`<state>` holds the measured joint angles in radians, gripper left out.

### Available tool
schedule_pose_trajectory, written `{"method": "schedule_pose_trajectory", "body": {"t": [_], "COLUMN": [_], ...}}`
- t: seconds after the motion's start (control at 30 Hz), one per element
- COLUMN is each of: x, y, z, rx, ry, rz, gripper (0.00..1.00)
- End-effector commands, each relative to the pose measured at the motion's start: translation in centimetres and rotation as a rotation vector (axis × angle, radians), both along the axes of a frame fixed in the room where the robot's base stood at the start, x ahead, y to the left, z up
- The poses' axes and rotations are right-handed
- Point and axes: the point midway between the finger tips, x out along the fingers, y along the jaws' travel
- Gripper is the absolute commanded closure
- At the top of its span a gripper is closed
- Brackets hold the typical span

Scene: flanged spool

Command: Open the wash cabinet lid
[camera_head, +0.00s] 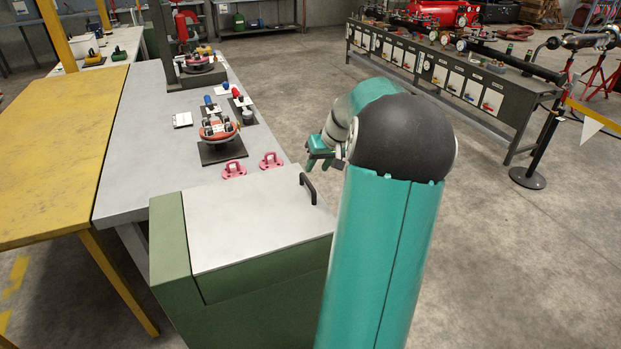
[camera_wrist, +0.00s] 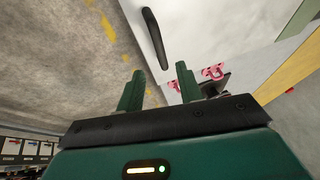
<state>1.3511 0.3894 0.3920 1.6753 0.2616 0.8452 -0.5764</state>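The wash cabinet (camera_head: 240,285) is a green box at the end of the grey workbench. Its pale grey lid (camera_head: 248,222) lies flat and shut on top. A black bar handle (camera_head: 308,188) stands at the lid's right edge. In the wrist view the handle (camera_wrist: 154,38) is at top centre, beyond the fingertips, with the lid (camera_wrist: 205,30) to its right. My gripper (camera_head: 318,158) is above and behind the handle in the head view, apart from it. In the wrist view my gripper (camera_wrist: 159,85) has its two green fingers spread with nothing between them.
Two pink brackets (camera_head: 233,170) (camera_head: 271,160) lie on the grey workbench (camera_head: 150,150) just behind the cabinet. A red round part on a black plate (camera_head: 220,150) stands farther back. A yellow table (camera_head: 60,150) is at left. Open concrete floor (camera_head: 500,270) lies to the right.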

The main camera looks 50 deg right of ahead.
Motion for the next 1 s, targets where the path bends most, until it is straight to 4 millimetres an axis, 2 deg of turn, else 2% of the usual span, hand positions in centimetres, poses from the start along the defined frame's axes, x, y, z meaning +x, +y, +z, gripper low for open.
{"method": "schedule_pose_trajectory", "body": {"t": [0.1,0.3,0.47,0.73,0.77,0.93,1.0], "x": [1.1,2.4,3.0,3.0,3.0,3.0,3.0], "y": [0.0,-0.2,-0.2,-0.2,-0.2,-0.2,-0.2], "z": [-2.3,-5.2,-6.3,-6.4,-6.4,-6.4,-6.4], "rx": [0.004,0.001,0.000,0.000,0.000,0.000,0.000], "ry": [0.001,0.001,0.000,0.000,0.000,0.000,0.000], "rz": [0.002,0.002,0.000,0.001,0.001,0.000,0.001], "gripper": [0.64,0.64,0.64,0.64,0.68,1.00,1.00]}}
